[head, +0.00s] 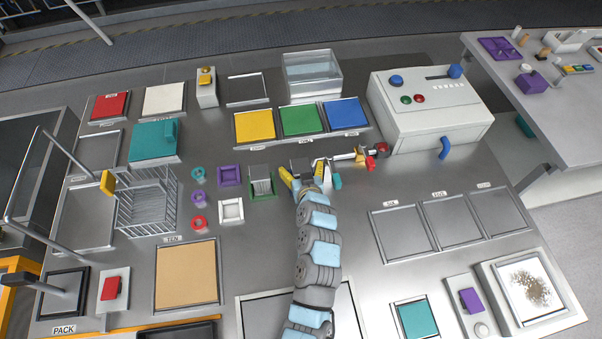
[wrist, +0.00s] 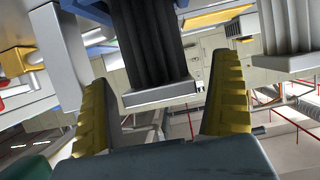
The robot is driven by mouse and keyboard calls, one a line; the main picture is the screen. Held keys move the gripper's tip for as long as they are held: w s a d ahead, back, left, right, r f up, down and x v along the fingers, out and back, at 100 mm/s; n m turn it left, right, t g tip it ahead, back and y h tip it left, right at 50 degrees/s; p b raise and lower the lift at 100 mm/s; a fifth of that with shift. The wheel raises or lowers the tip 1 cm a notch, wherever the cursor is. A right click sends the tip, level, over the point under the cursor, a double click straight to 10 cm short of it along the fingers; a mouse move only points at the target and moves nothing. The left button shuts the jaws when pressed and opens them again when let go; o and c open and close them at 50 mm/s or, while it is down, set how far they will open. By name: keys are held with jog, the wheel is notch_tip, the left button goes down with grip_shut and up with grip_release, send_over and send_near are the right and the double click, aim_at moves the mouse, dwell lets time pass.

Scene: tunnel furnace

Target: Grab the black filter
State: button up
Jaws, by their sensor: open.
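The black filter (wrist: 148,40) is a dark ribbed block with a pale silver end, seen in the wrist view between the two yellow fingers of my gripper (wrist: 165,75). The fingers are open, with a visible gap on each side of the filter's silver end. In the head view my gripper (head: 303,173) is at the middle of the bench, and a small dark block (head: 300,165), likely the filter, shows at its fingers. The filter's lower part is hidden by the gripper there.
A grey block in a green frame (head: 262,182) stands just left of my gripper. A rod with yellow and red parts (head: 350,156) is close on the right. Yellow, green and blue panels (head: 303,120) lie behind.

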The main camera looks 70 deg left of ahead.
jog(key=shift+w+a+f, duration=0.1)
jog(key=shift+a, duration=0.15)
jog(key=c, duration=1.4)
jog(key=shift+o, duration=0.2)
